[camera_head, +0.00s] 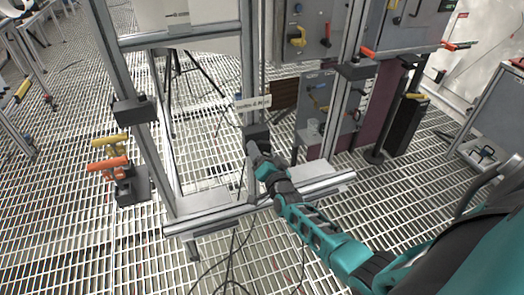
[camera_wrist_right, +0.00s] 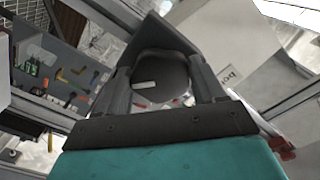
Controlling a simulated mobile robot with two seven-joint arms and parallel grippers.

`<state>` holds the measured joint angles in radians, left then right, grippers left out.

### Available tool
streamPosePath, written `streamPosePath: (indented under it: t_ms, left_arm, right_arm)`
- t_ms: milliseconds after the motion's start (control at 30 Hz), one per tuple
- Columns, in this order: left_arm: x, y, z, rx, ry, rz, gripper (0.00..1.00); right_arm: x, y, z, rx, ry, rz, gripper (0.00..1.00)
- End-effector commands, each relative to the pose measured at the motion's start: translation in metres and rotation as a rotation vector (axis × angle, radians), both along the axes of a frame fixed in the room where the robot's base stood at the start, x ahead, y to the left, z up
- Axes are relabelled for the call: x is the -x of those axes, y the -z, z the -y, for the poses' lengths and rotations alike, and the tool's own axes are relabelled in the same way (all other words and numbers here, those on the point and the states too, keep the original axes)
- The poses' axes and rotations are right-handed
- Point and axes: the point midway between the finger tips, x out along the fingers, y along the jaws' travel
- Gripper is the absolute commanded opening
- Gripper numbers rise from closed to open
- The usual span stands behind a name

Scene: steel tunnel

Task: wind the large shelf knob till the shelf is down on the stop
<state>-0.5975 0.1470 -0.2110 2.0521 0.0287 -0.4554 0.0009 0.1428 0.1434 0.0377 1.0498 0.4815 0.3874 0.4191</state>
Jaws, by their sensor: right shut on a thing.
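The large knob is dark and rounded, with a small light mark on its face. It shows in the right wrist view (camera_wrist_right: 158,72) between the two dark fingers. My right gripper (camera_head: 258,156) is shut on the knob, at a dark block (camera_head: 257,134) on the middle upright post. In the right wrist view the fingers (camera_wrist_right: 162,88) lie on both sides of the knob. In the head view the gripper hides most of the knob. I cannot clearly tell the shelf or its stop from the other frame parts. My left gripper is not in view.
A labelled plate (camera_head: 253,102) sits on the post just above my right gripper. Orange (camera_head: 108,165) and yellow (camera_head: 108,142) handles stand at the left. A metal rail (camera_head: 215,218) crosses low in front. Cables hang below. Grey panels with handles (camera_head: 328,105) stand behind, over grating floor.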

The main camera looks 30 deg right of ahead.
Motion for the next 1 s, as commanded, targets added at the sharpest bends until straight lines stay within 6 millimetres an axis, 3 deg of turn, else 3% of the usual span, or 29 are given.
streamPosePath:
  t_ms: [1000]
  left_arm:
    - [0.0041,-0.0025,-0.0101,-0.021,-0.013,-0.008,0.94]
  right_arm:
    - [0.0001,0.0001,0.0020,0.937,0.001,-0.224,0.38]
